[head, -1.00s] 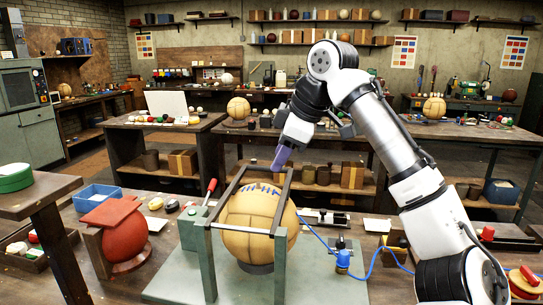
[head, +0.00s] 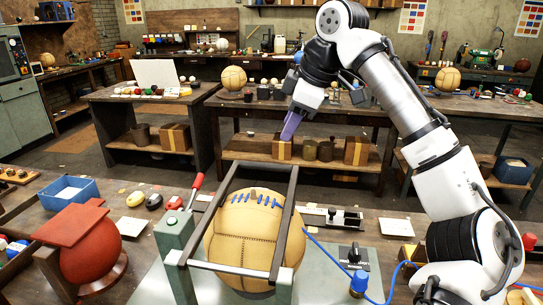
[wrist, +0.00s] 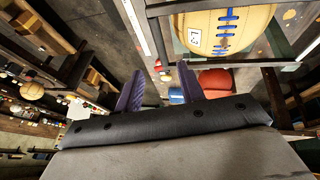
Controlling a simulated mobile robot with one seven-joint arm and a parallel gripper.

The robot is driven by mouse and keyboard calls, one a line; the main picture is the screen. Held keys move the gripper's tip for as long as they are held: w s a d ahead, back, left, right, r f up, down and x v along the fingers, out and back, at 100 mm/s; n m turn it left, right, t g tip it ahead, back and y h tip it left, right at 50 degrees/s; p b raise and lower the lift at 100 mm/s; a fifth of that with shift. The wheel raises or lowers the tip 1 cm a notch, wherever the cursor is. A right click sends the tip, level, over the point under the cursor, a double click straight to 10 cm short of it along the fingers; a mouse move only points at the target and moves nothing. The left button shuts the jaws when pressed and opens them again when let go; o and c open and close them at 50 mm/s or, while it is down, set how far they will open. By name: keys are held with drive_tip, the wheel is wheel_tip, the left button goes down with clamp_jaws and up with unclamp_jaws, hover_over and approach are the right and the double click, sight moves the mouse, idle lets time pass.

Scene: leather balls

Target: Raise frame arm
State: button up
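The dark metal frame (head: 287,215) lies over a tan leather ball (head: 240,240) with blue laces, on a pale green base. Its side bars pass either side of the ball, and a crossbar (head: 228,269) runs across the near side. The ball (wrist: 225,32) and frame bars (wrist: 225,62) also show at the top of the wrist view. My gripper (head: 291,126) hangs in the air beyond the frame's far end in the head view, apart from it. Its two purple fingers (wrist: 160,90) are spread, with nothing between them.
A red lever (head: 196,188) stands left of the frame. A red ball under a red board (head: 85,240) and a blue tray (head: 68,190) are at left. Further benches stand behind, across open floor.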

sight(269, 164)
drive_tip(key=p+x, duration=0.1)
drive_tip(key=x, duration=1)
drive_tip(key=shift+a+f+p, duration=0.1)
drive_tip(key=shift+f+p, duration=0.15)
drive_tip(key=shift+p, duration=0.15)
drive_tip(key=shift+c, duration=0.3)
clamp_jaws()
